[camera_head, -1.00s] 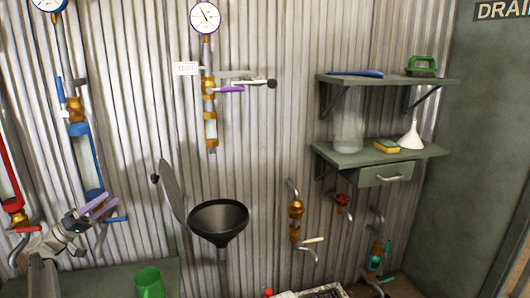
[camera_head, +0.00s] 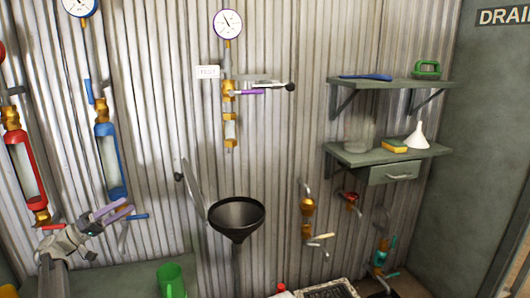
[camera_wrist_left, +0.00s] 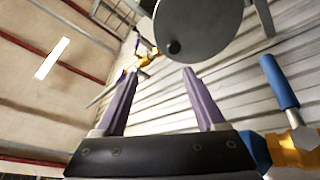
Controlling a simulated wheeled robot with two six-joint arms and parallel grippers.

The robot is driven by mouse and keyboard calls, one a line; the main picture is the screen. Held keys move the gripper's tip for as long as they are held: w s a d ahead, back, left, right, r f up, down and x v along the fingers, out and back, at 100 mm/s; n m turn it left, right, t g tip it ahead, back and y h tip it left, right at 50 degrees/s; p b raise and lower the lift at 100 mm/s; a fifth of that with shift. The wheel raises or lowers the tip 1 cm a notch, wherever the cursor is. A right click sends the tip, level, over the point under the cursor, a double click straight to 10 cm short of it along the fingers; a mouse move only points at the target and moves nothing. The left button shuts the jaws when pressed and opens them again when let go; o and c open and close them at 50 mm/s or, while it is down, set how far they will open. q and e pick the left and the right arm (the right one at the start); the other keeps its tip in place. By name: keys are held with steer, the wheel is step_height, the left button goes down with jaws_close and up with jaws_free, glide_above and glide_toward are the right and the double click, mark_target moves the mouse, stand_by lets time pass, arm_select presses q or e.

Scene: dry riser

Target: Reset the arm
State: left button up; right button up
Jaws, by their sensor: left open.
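My left gripper (camera_head: 118,211) is at the lower left in the head view, in front of the lower end of the blue-capped sight tube (camera_head: 112,160). Its two purple fingers stand apart with nothing between them; they also show in the left wrist view (camera_wrist_left: 159,72). A grey round lid (camera_wrist_left: 200,25) with a black knob is beyond the fingertips there. A blue handle (camera_wrist_left: 280,82) and a brass fitting (camera_wrist_left: 295,148) are to the right of the fingers. My right gripper does not show.
A black funnel (camera_head: 237,215) has its lid (camera_head: 193,193) standing open. A green mug (camera_head: 171,280) is on the bench (camera_head: 135,278). The red-capped tube (camera_head: 25,165) is at far left.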

arm_select(q)
steer(key=s+d+f+g+y+p, duration=0.2)
steer(key=d+g+p, duration=0.15)
steer(key=d, duration=0.65)
steer(key=s+d+f+g+y+p, duration=0.2)
steer(key=d+g+p, duration=0.15)
steer(key=d, duration=0.65)
steer(key=s+d+f+g+y+p, duration=0.15)
steer(key=d+p, duration=0.25)
steer(key=d, duration=0.7)
steer(key=s+d+f+m+g+y+p, duration=0.15)
steer(key=s+d+g+y+p, duration=0.25)
steer(key=s+d+y+p, duration=0.6)
steer(key=s+a+r+y+p, duration=0.1)
steer(key=s+y, duration=0.1)
steer(key=s, duration=0.3)
steer(key=s+a+r+m+y+p, duration=0.1)
steer(key=s+a+y+p, duration=0.1)
steer(key=s, duration=0.4)
steer(key=shift+s+a+t+y, duration=0.25)
steer(key=shift+s+t+y, duration=0.1)
steer(key=shift+t, duration=0.1)
